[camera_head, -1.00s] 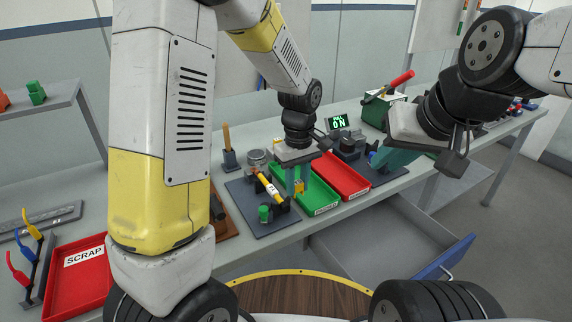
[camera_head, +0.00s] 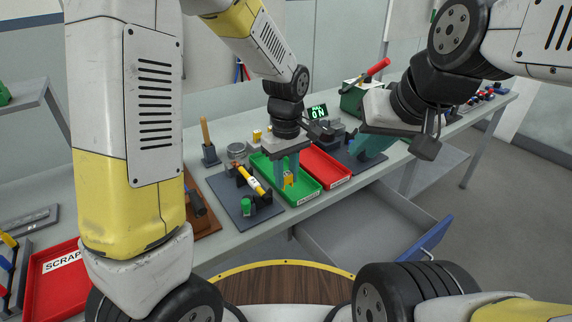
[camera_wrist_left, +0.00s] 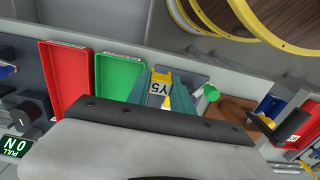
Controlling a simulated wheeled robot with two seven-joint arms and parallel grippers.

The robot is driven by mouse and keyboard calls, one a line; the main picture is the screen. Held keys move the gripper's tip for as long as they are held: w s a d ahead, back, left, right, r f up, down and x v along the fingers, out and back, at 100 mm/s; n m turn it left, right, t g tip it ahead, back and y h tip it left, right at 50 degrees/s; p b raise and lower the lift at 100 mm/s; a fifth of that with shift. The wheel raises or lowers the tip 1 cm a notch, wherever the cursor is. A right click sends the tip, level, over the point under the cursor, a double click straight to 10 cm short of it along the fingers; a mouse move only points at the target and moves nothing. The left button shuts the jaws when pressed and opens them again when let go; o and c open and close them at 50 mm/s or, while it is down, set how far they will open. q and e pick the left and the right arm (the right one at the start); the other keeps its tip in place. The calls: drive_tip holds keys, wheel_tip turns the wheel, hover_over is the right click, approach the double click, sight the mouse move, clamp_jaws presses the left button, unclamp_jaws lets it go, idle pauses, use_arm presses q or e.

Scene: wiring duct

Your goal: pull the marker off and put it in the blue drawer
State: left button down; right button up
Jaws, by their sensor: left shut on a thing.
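The marker (camera_head: 288,181) is a small yellow piece, lettered "Y5" in the left wrist view (camera_wrist_left: 160,88). My left gripper (camera_head: 287,174) is shut on it, with teal fingers on its sides, in front of the green tray. The yellow cable piece (camera_head: 249,178) lies tilted on black holders of a dark plate (camera_head: 226,196), apart from the marker. The drawer (camera_head: 360,232) below the bench is pulled out and looks empty; its front (camera_head: 432,236) is blue. My right gripper (camera_head: 368,148) hangs over the bench's right part; its fingertips are partly hidden.
A green tray (camera_head: 305,200) and a red tray (camera_head: 341,182) stand on the bench beside the plate. A red SCRAP tray (camera_head: 55,290) is at the left. A lit sign (camera_head: 317,112) and a green box (camera_head: 353,100) stand at the back.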

sight(286, 173)
use_arm(q)
drive_tip(key=shift+r, duration=1.65)
